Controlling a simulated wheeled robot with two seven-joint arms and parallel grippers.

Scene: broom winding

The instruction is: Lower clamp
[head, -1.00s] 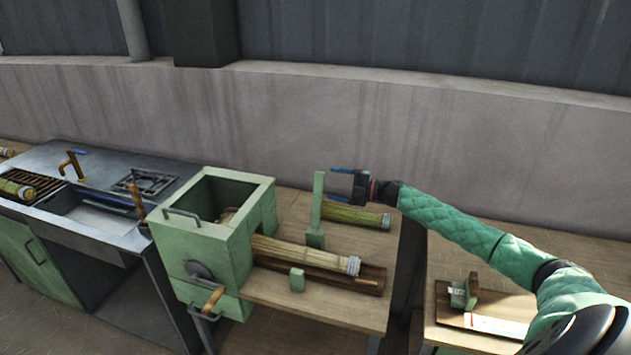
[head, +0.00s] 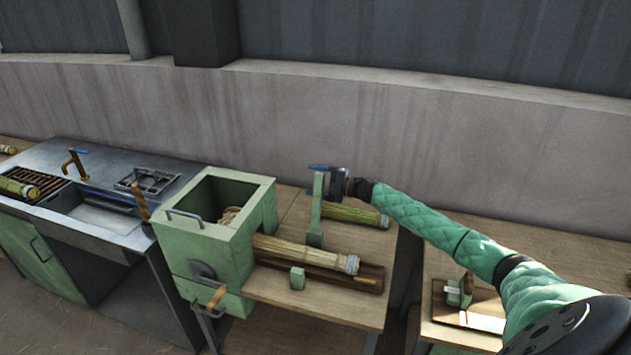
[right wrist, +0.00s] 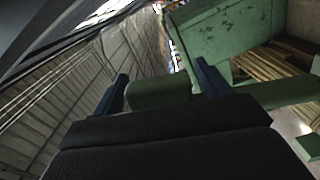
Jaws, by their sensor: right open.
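The clamp (head: 315,205) is an upright green bar rising from a small green block on the wooden table. My right gripper (head: 318,169) is at the top of the bar, its blue fingers level with the bar's upper end. In the right wrist view my right gripper (right wrist: 160,88) is open, with one blue finger on each side of the green bar end (right wrist: 160,92). Whether the fingers touch it I cannot tell. A straw bundle (head: 305,254) lies on the table, its left end in the green box machine (head: 232,250). My left gripper is not in view.
A second straw bundle (head: 355,215) lies behind the bar. A small green block (head: 297,279) stands at the table's front. A crank handle (head: 216,297) sticks out of the machine. A metal sink counter (head: 100,215) stands left; another table (head: 440,335) stands right.

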